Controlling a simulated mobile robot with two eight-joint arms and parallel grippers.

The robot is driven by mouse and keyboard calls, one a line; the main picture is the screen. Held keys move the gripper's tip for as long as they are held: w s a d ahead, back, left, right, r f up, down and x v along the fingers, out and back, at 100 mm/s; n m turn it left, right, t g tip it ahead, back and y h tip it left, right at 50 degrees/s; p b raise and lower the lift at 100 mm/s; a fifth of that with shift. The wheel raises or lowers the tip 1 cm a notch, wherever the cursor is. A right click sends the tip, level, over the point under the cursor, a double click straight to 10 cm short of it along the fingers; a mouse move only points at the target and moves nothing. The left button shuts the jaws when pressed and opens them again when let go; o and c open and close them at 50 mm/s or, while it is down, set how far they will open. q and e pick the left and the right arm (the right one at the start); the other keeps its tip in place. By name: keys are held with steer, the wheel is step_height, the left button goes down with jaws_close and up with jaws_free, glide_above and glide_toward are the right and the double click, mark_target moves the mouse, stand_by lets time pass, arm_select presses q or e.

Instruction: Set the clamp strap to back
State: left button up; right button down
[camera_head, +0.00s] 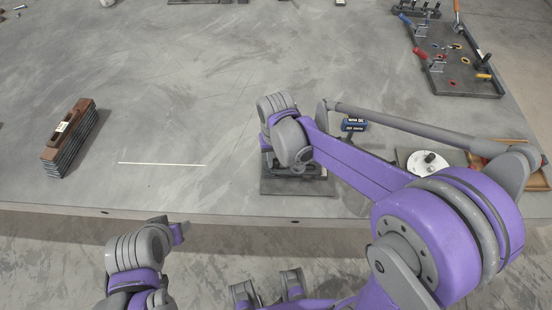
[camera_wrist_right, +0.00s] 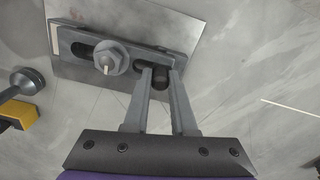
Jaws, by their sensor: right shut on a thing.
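The clamp strap (camera_wrist_right: 72,42) is a grey slotted bar over a flat metal plate (camera_wrist_right: 165,18) in the right wrist view. A hex nut on a stud (camera_wrist_right: 110,58) stands in its slot. My right gripper (camera_wrist_right: 158,76) is shut on a small dark upright peg at the strap's right part. In the head view the plate (camera_head: 300,187) lies near the table's front edge, and my right wrist hides most of the strap. My left gripper (camera_head: 180,232) is in front of the table edge, apart from the strap; its jaws do not show clearly.
A stack of dark plates with a brown top (camera_head: 70,137) stands at the left. A blue box (camera_head: 354,125) and a white disc (camera_head: 428,162) are right of the strap. A tool tray (camera_head: 468,85) lies at the back right. The table's middle is clear around a white line (camera_head: 160,164).

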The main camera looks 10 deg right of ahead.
steer(key=a, duration=0.1)
steer(key=w+a, duration=0.1)
steer(key=a, duration=0.1)
steer(key=shift+a, duration=0.2)
steer(key=shift+d, duration=0.1)
steer(key=c, duration=1.1)
jaws_free()
steer(key=o, duration=0.4)
steer(key=shift+a, duration=0.2)
steer(key=shift+c, duration=0.2)
steer(key=shift+d, duration=0.1)
step_height(320, 180, up, 11)
steer(key=shift+f, duration=0.1)
